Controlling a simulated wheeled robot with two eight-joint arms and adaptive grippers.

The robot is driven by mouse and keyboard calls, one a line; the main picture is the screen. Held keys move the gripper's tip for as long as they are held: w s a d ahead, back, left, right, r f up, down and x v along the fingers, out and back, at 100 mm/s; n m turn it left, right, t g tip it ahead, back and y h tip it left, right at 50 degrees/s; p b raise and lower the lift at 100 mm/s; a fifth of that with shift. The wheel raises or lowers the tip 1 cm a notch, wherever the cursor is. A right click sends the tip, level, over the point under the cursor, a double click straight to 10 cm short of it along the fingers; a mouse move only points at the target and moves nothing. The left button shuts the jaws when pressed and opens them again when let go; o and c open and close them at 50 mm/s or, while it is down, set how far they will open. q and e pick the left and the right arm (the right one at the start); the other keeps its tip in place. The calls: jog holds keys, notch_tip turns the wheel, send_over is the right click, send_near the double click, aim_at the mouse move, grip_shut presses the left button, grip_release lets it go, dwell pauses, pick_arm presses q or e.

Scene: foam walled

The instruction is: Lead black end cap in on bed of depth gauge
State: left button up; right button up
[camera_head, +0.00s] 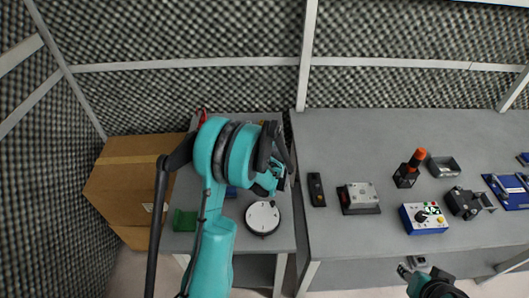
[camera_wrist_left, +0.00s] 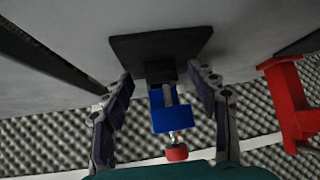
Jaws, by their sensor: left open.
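My left gripper (camera_head: 281,172) is over the small left table, partly hidden by its own arm. In the left wrist view its fingers (camera_wrist_left: 163,84) are spread, with a gap on each side of a blue block (camera_wrist_left: 162,112). This block has a red knob (camera_wrist_left: 177,153) and adjoins a black block on a flat black plate (camera_wrist_left: 150,44). A round white dial with a dark rim (camera_head: 262,216), possibly the depth gauge, sits below the gripper. I cannot clearly identify the black end cap. My right gripper (camera_head: 413,268) is at the bottom edge, its jaws unclear.
A green block (camera_head: 184,220) sits on the left table's near corner. A red stand (camera_wrist_left: 287,100) is right in the wrist view. A cardboard box (camera_head: 122,190) stands left. The right bench (camera_head: 350,135) holds several devices, including an orange-topped one (camera_head: 410,167); its back is clear.

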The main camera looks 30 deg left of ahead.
pick_arm(q)
jog(key=c, duration=1.3)
jog(key=o, duration=1.2)
jog(key=shift+r, duration=0.1)
jog(key=v, duration=1.2)
